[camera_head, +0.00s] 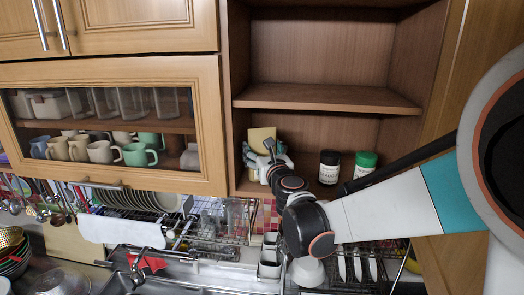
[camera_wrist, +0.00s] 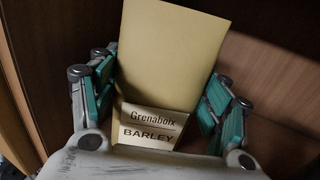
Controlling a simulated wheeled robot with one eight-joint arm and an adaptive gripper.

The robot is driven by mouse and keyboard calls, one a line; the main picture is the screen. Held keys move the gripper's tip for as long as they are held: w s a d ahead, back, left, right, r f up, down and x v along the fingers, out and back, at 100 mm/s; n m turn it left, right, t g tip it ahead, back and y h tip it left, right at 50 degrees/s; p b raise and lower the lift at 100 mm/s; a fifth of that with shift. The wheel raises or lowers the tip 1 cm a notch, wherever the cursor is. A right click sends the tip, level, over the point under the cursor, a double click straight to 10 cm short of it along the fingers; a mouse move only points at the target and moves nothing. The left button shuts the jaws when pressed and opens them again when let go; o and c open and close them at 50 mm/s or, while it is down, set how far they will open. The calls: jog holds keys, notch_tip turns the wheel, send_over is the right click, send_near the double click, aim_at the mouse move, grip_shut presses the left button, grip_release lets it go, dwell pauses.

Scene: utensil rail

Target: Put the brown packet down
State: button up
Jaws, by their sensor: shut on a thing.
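The brown packet is a tan, flat-sided box. In the head view the packet (camera_head: 262,136) shows above my gripper (camera_head: 266,160), at the left end of the open cupboard's lower compartment. In the wrist view the packet (camera_wrist: 172,50) stands between the two teal-padded fingers of my gripper (camera_wrist: 160,95), with a label reading "Grenaboix BARLEY" facing the palm. The gripper is shut on the packet. Whether the packet's base touches the shelf is hidden by the gripper and arm.
A black-lidded jar (camera_head: 329,167) and a green-lidded jar (camera_head: 365,164) stand to the right in the same compartment. A middle shelf (camera_head: 325,97) lies above. A glass-fronted cabinet (camera_head: 110,125) with mugs is at left. Dish racks and a sink (camera_head: 150,283) are below.

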jog(key=o, duration=1.2)
jog(key=shift+f, duration=0.1)
jog(key=shift+r, duration=0.2)
jog(key=s+d+b, duration=0.1)
jog(key=s+d, duration=0.1)
jog(key=s, duration=0.9)
jog(key=s+d+f+m+g+h, duration=0.1)
jog(key=s+d+m+g+h, duration=0.15)
jog(key=s+d+m, duration=0.45)
jog(key=s+d+f+m+g+h, duration=0.15)
jog(key=d+m+h, duration=0.25)
jog(key=d+m, duration=0.7)
jog(key=s+a+f+m+g+y, duration=0.1)
jog(key=s+f+m+g, duration=0.1)
jog(key=s+m, duration=0.4)
jog(key=s+a+f+m+g+y, duration=0.1)
jog(key=s+a+f+m+g, duration=0.1)
jog(key=s+f+m, duration=0.3)
jog(key=s+a+f+m+g+y, duration=0.1)
jog(key=s+a+f+m+g, duration=0.1)
jog(key=s+m, duration=0.5)
jog(key=shift+s+f+m+g, duration=0.2)
jog(key=shift+f+m+g, duration=0.1)
jog(key=shift+f+m, duration=0.7)
